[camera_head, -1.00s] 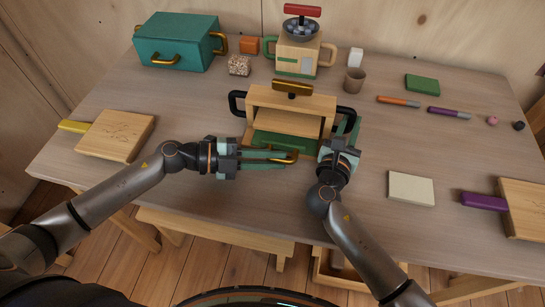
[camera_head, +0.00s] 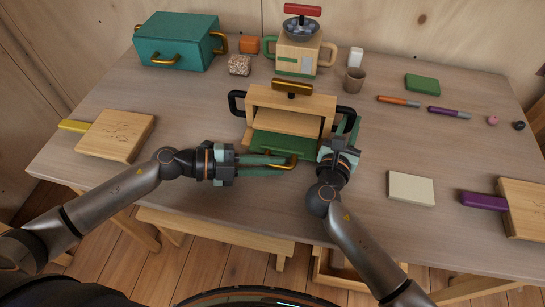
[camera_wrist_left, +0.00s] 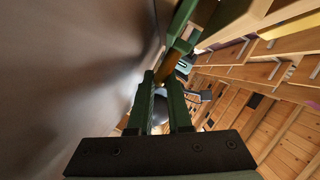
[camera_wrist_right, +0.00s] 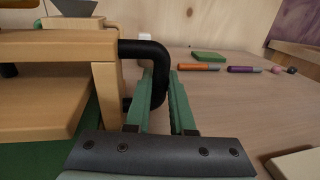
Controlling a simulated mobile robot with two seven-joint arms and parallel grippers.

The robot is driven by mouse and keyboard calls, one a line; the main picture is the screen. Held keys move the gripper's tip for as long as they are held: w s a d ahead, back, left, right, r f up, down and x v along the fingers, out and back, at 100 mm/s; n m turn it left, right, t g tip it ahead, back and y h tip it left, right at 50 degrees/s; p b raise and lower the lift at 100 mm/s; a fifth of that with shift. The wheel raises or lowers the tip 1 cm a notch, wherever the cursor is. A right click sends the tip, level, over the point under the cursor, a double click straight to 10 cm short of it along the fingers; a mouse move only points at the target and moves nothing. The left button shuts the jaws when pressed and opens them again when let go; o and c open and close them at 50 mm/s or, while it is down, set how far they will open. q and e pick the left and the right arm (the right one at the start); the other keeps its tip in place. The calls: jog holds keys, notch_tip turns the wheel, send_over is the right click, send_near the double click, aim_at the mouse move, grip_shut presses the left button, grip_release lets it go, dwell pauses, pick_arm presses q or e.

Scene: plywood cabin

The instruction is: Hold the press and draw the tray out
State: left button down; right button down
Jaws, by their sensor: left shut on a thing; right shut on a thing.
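The wooden press (camera_head: 300,102) stands mid-table, with a brass bar (camera_head: 292,87) on top and black side handles. The green tray (camera_head: 285,143) sticks out of its front at the bottom. My left gripper (camera_head: 282,163) is shut on the tray's brass handle (camera_head: 293,163), which is partly hidden by the fingers. My right gripper (camera_head: 347,124) is shut on the press's right black handle, seen clearly in the right wrist view (camera_wrist_right: 158,75). The left wrist view shows the brass handle (camera_wrist_left: 170,65) between the fingers.
A teal box (camera_head: 178,45) and a wooden machine with a red lever (camera_head: 298,55) stand at the back. A pale block (camera_head: 411,188) lies right of my right gripper. A wooden paddle (camera_head: 116,134) lies left. The table in front of the tray is clear.

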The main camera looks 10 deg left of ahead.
aim_at(259, 217)
pick_arm(q)
jog(key=s, duration=1)
jog(key=shift+s, duration=0.3)
pick_arm(e)
jog(key=shift+d, duration=0.15)
pick_arm(q)
jog(key=c, duration=1.1)
grip_release()
jog(key=shift+w, duration=0.1)
jog(key=shift+v, duration=6)
pick_arm(e)
jog(key=c, duration=0.7)
grip_release()
